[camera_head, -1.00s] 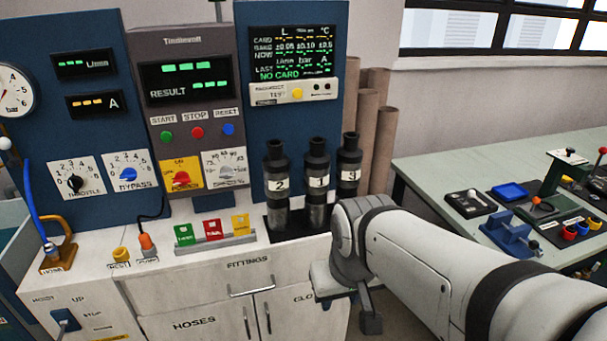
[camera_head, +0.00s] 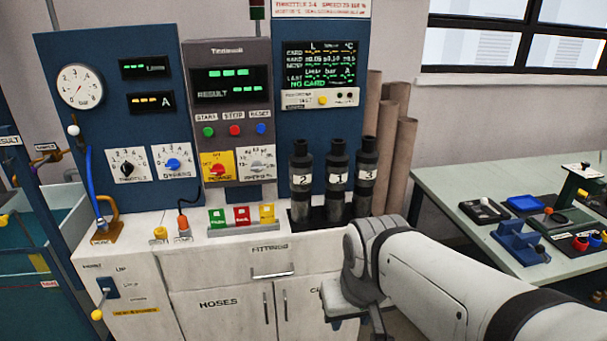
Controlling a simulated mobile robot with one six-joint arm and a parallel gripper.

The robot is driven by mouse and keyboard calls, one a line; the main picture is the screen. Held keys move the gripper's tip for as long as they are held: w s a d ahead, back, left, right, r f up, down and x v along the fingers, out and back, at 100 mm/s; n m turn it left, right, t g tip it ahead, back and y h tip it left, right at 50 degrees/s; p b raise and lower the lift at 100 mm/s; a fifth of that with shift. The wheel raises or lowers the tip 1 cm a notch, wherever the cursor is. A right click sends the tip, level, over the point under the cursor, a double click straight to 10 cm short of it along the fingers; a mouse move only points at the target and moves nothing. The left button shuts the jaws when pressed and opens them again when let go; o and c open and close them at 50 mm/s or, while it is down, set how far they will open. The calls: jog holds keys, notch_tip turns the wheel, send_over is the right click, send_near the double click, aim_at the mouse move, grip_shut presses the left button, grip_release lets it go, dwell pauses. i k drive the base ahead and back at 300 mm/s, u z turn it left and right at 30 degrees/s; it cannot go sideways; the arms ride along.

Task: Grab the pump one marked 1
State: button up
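The pump marked 1 (camera_head: 337,178) is a dark upright cylinder with a white label. It stands in the middle of three pumps on a black base on the white cabinet top. The pump marked 2 (camera_head: 301,182) is to its left and the pump marked 3 (camera_head: 366,174) is to its right, slightly behind. My white arm reaches in from the lower right. The end of my arm, with grey gripper parts (camera_head: 352,312), hangs low in front of the cabinet, below and apart from the pumps. The fingertips are not clear, so I cannot tell whether it is open.
Green, red and yellow cards (camera_head: 241,216) stand in a holder left of the pumps. A blue control panel (camera_head: 60,125) rises behind the counter. Brown rolls (camera_head: 392,155) lean behind the pumps. A green-topped table (camera_head: 440,180) with tools stands at the right.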

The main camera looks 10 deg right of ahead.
aim_at(336, 161)
jog(key=u, duration=0.05)
jog(key=i, duration=1.4)
jog(key=z, duration=0.1)
